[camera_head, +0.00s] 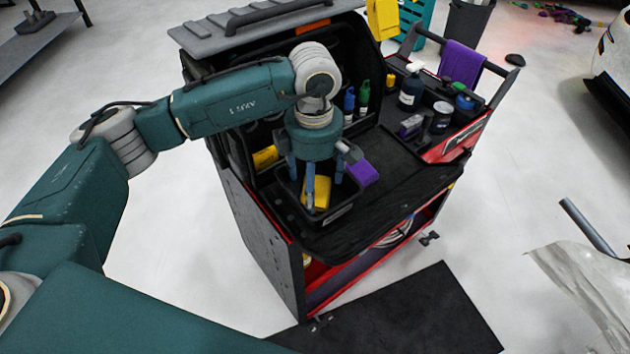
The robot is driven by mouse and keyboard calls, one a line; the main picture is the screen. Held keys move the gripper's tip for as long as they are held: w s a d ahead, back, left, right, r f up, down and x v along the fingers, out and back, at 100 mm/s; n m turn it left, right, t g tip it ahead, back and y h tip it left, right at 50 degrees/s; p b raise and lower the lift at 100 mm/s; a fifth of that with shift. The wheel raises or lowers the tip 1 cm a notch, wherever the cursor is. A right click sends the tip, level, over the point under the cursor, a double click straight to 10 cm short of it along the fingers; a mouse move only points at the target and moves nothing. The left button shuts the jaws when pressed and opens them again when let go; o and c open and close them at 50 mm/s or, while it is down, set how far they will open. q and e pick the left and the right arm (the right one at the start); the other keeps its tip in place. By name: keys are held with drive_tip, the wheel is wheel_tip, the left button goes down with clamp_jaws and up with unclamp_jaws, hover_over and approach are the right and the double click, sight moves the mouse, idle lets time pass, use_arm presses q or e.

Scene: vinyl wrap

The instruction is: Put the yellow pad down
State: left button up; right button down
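The yellow pad (321,192) is in a small black bin (338,213) at the front left of the cart's top. My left gripper (322,186) points straight down over this bin, with its blue fingers spread around the pad's upper part. One finger covers the pad's left side, and a gap shows between the pad and the right finger. The pad's underside is hidden, so I cannot tell whether it rests on the bin floor. My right gripper is not in view.
Bottles, including a blue one (349,103) and a green one (363,98), stand behind. A dark jar (441,117) stands farther right. The cart's front right top (405,180) is clear.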

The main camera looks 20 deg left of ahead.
use_arm(q)
drive_tip(key=shift+r, duration=0.2)
drive_tip(key=shift+w+r, duration=0.15)
drive_tip(key=shift+r, duration=0.15)
wheel_tip(320, 180, up, 11)
drive_tip(key=b, duration=0.2)
drive_tip(key=shift+r, duration=0.15)
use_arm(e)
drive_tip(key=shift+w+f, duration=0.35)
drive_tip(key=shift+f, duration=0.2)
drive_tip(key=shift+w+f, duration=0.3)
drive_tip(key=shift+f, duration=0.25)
